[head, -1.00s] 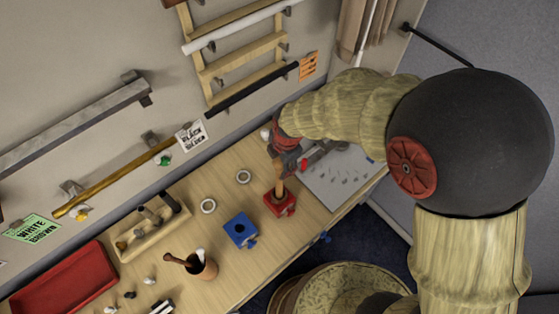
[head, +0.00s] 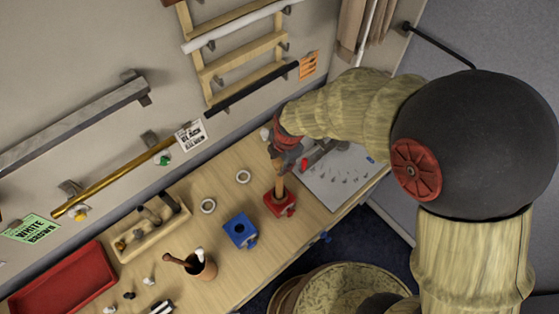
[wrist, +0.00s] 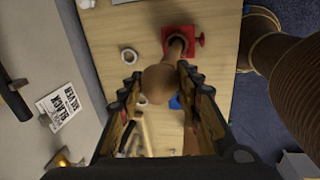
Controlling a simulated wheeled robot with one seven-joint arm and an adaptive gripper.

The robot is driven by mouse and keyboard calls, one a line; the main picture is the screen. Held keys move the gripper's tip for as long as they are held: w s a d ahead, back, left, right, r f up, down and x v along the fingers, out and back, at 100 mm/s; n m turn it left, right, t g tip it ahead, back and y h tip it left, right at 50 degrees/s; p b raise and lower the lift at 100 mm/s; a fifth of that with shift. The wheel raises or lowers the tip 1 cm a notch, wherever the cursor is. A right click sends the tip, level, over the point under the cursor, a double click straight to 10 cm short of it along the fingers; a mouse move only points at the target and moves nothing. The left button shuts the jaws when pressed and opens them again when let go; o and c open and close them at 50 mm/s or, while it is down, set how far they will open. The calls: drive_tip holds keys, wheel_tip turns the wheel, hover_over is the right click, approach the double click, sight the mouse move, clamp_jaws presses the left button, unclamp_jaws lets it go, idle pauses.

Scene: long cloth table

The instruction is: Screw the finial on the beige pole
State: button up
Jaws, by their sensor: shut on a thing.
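The beige pole (head: 279,187) stands upright in a red clamp block (head: 284,206) near the table's right end. In the wrist view the pole (wrist: 177,48) rises from the red clamp (wrist: 198,40) toward my gripper. The round brown finial (wrist: 160,84) lies between the fingertips and overlaps the pole's end in the picture; I cannot tell whether its thread is engaged. My gripper (wrist: 162,78) is shut on the finial. In the head view my gripper (head: 284,158) is over the pole's top and hides the finial.
A blue clamp block (head: 239,230) and two white rings (head: 208,206) stand to the left. A brown cup (head: 202,267), a wooden tray (head: 128,252) and a red tray (head: 62,285) are farther left. A white sheet with small parts (head: 340,180) lies to the right.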

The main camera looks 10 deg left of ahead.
drive_tip(key=shift+c, duration=0.9)
